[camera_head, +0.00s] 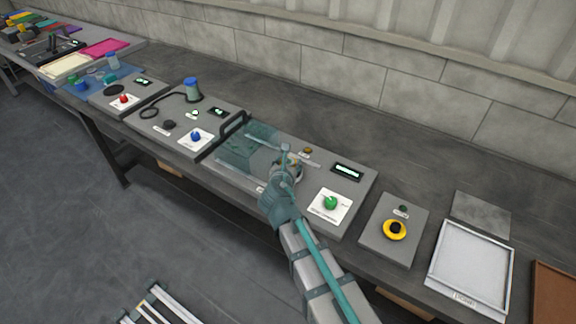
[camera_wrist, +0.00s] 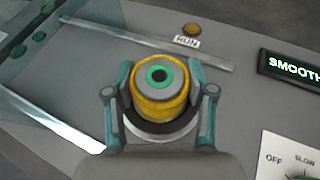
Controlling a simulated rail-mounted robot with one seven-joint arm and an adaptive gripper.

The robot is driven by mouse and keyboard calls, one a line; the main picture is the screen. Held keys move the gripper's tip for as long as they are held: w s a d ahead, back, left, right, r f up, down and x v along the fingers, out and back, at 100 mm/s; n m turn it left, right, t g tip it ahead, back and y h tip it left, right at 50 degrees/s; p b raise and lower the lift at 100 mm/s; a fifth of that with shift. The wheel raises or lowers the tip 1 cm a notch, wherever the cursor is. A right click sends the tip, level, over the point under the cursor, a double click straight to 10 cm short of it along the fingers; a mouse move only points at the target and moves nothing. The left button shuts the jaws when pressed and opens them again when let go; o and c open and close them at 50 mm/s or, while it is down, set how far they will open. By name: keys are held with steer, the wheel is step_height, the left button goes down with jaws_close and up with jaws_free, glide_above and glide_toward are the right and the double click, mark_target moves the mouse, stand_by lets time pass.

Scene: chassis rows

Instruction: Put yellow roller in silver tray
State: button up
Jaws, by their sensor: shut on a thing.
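My gripper (camera_wrist: 160,108) is shut on the yellow roller (camera_wrist: 152,108), one finger on each side. The roller is a short yellow cylinder with a grey top, a green ring and a dark centre. A dark disc with a pale rim shows just beneath it; I cannot tell whether the roller touches it. In the head view my gripper (camera_head: 288,168) is over the grey machine panel, and the roller is mostly hidden. The silver tray (camera_head: 437,275), shallow with a pale floor and a front label, lies at the right, well away from my gripper.
Between gripper and tray are a green knob (camera_head: 330,203), a lit display (camera_head: 347,171) reading "SMOOTH" in the wrist view, and a yellow-and-black button (camera_head: 395,230). A clear teal guard (camera_head: 250,147) stands left of my gripper. A brown tray (camera_head: 556,292) is at the right edge.

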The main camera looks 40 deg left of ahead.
steer(key=shift+r, duration=0.1)
steer(key=shift+r, duration=0.8)
steer(key=s+d+r+b, duration=0.5)
steer(key=d+r+b, duration=0.1)
steer(key=d+r, duration=0.3)
steer(key=shift+s+d+r, duration=0.4)
steer(key=shift+d, duration=0.45)
steer(key=s+d+r+b, duration=0.1)
steer(key=b, duration=0.4)
steer(key=shift+d+r+b, duration=0.1)
steer(key=shift+d+b, duration=0.1)
steer(key=shift+b, duration=0.15)
steer(key=shift+r, duration=0.1)
